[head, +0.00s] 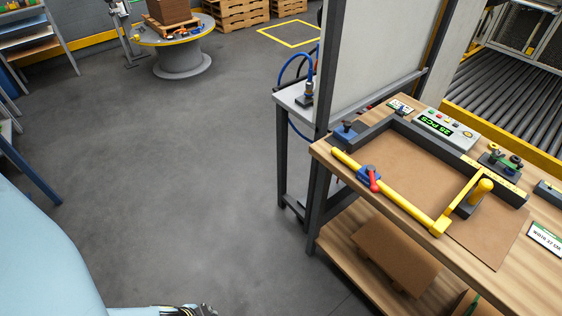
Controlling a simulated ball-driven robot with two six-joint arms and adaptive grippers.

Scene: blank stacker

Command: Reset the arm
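A wooden workbench (325,152) on the right carries a dark-framed jig (440,150) with brown sheet material (405,175) lying in it. A long yellow bar (400,203) runs along the jig's near side, and a shorter yellow arm (459,203) meets it at the near corner. A yellow knob (483,189) stands upright on a dark block beside that arm. A red lever (373,180) on a blue clamp sits at the long bar. Part of a black, metallic end, seemingly my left gripper (188,311), shows at the bottom edge. Its fingers are cut off. My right gripper is out of view.
A counter box with a green display (436,124) stands behind the jig. Brown boards (395,255) lie on the lower shelf. A grey panel (375,55) rises behind the bench. A roller conveyor (505,85) is beyond. The floor left of the bench is clear.

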